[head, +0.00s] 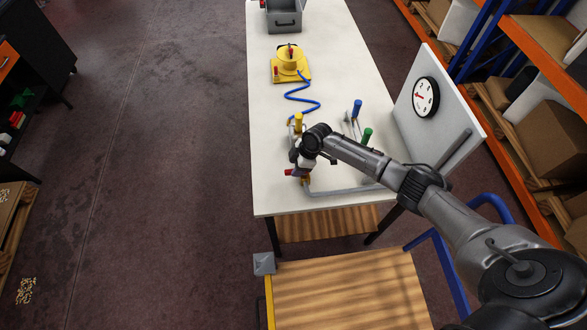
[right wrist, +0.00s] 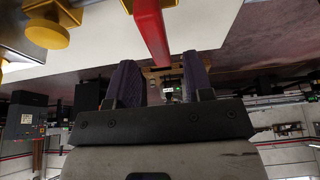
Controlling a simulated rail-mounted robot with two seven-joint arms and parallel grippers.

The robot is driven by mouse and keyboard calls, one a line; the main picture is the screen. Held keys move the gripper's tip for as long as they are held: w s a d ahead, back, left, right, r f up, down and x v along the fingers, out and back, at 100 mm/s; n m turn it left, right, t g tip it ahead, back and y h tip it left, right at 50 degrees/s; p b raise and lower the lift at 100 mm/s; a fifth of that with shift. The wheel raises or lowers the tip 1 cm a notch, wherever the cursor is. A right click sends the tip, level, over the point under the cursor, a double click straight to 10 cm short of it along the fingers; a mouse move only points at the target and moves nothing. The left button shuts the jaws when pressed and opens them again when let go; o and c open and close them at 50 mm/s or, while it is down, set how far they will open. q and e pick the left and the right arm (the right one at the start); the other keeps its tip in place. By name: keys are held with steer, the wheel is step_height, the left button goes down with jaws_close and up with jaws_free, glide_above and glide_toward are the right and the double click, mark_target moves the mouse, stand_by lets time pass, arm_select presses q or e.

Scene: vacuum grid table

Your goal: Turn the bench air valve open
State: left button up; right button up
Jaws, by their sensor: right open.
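The bench air valve has a red lever (head: 289,172) and a brass body (head: 305,181), at the near left end of a grey pipe on the white table. In the right wrist view the red lever (right wrist: 151,35) comes down from the top edge, with its lower end in line with the gap between my fingers. My right gripper (head: 300,163) is at the valve. The right wrist view shows its two dark fingers (right wrist: 160,78) apart, with nothing clamped. Whether a finger touches the lever cannot be told. The arm hides part of the valve. My left gripper is not in view.
A yellow vacuum base (head: 290,68) with a blue hose (head: 302,98) stands farther back, before a grey box (head: 284,20). Blue-handled (head: 357,106) and green-handled (head: 367,135) tools stand right of the valve. A gauge panel (head: 455,125) borders the table's right side.

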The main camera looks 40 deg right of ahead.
steer(key=shift+x, duration=1.25)
steer(key=shift+c, duration=0.2)
jaws_close()
